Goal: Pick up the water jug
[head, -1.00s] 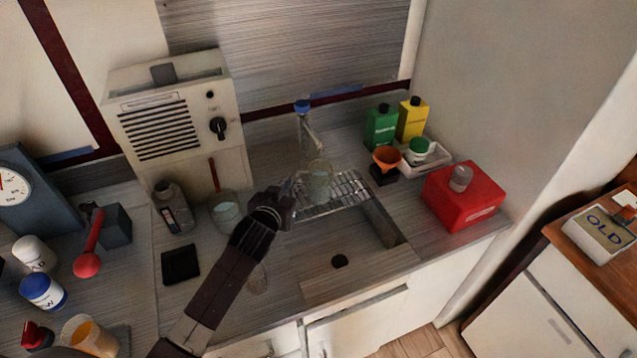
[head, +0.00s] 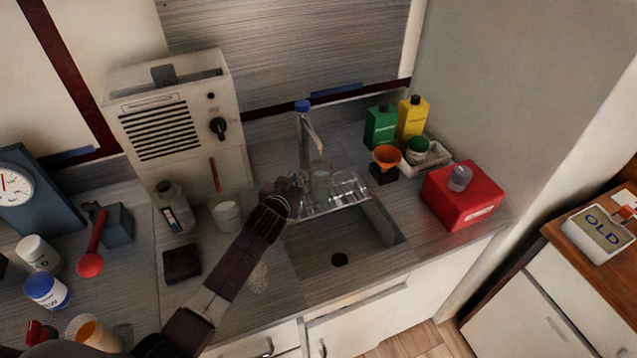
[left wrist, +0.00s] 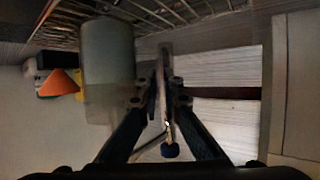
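The clear water jug (head: 320,181) stands on the wire drying rack (head: 350,194) by the sink, below the faucet (head: 305,135). My left gripper (head: 294,186) is just left of the jug at about its height. In the left wrist view, the pale jug (left wrist: 108,65) is beside the left gripper's fingertips (left wrist: 166,82), not clearly between them. The fingers are close together with a narrow gap. A thin upright shape shows in that gap, and I cannot tell whether it is gripped. The jug's handle is not clear. My right gripper is not in view.
An orange funnel (head: 387,156), a green bottle (head: 381,127) and a red box (head: 462,197) are right of the rack. The sink basin (head: 340,240) is empty.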

